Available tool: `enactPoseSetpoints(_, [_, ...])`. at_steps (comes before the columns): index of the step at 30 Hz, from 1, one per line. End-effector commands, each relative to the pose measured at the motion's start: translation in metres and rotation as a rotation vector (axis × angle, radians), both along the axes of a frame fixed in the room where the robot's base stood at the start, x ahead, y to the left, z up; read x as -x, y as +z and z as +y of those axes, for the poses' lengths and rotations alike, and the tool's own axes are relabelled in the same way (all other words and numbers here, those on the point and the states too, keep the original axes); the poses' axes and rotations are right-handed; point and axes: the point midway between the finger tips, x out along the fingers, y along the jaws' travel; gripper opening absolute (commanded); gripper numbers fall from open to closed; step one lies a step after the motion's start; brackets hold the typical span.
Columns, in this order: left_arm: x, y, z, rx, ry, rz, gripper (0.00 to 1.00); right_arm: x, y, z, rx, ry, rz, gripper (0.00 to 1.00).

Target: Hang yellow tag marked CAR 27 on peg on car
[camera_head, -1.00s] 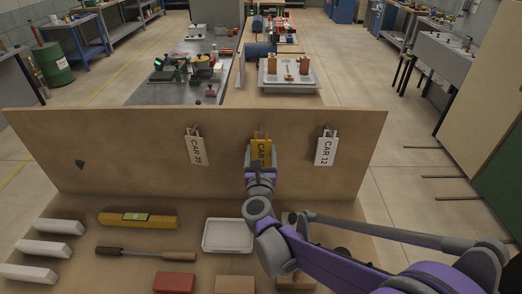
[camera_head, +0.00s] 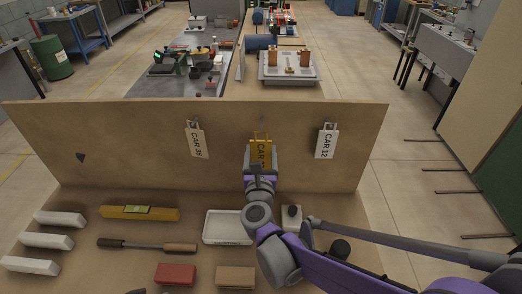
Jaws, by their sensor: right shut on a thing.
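My right gripper (camera_head: 260,170) is shut on the lower part of this tag, in front of the board. A faint small peg (camera_head: 262,119) shows on the board above the tag's loop. I cannot tell whether loop and peg touch. A pale, grey-decked stand (camera_head: 289,80), possibly the car, carries upright brown bricks behind the board. No peg on it can be made out. My left gripper is not in view.
A cream tag (camera_head: 196,143) hangs left, and a white tag (camera_head: 326,144) marked CAR 12 hangs right. On the bench lie a yellow level (camera_head: 139,213), a wood-handled tool (camera_head: 147,246), a white tray (camera_head: 223,227), white bars (camera_head: 47,240) and a red brick (camera_head: 176,275).

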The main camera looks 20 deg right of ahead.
Motion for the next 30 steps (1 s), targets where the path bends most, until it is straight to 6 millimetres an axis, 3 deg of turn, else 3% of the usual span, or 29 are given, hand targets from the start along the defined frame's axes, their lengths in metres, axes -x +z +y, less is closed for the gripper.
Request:
enactPoseSetpoints(17, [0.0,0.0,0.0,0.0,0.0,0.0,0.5,0.008,0.001,0.002,0.0,0.0,0.0,0.19])
enactPoseSetpoints(30, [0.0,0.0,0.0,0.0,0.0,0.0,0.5,0.04,0.001,0.012,-0.001,0.002,0.0,0.19])
